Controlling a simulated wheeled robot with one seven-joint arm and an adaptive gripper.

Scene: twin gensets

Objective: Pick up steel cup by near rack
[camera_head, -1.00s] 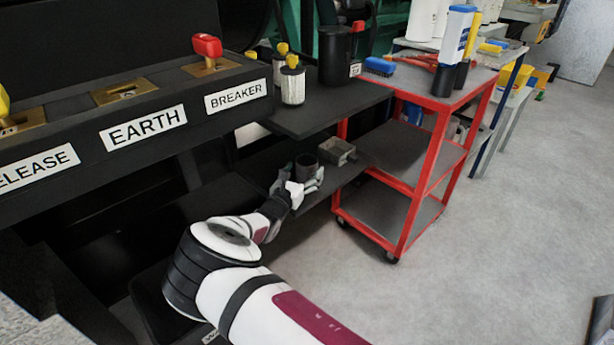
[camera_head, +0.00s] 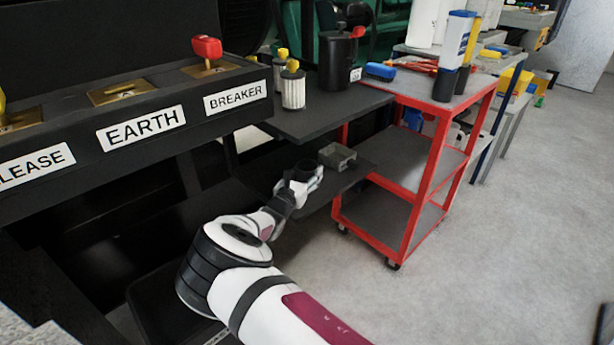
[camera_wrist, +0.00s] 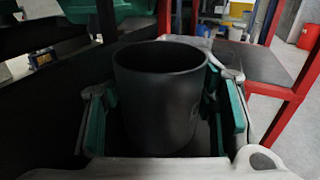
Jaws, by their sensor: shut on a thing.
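The steel cup (camera_wrist: 158,95) is a dark grey open-topped cylinder, upright between my gripper's green-lined fingers in the wrist view. My gripper (camera_wrist: 162,112) is shut on it from both sides. In the head view, my gripper (camera_head: 303,177) is at the lower dark shelf (camera_head: 328,192), and the cup (camera_head: 306,166) shows as a small dark rim between the fingers. The cup's lower part is hidden by the gripper. I cannot tell whether its base touches the shelf.
A grey open box (camera_head: 338,157) sits just behind the cup on the lower shelf. The upper shelf (camera_head: 330,112) overhangs, holding a black canister (camera_head: 337,65) and white yellow-topped filters (camera_head: 293,88). A red trolley (camera_head: 425,185) stands to the right. The floor (camera_head: 500,250) beyond is clear.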

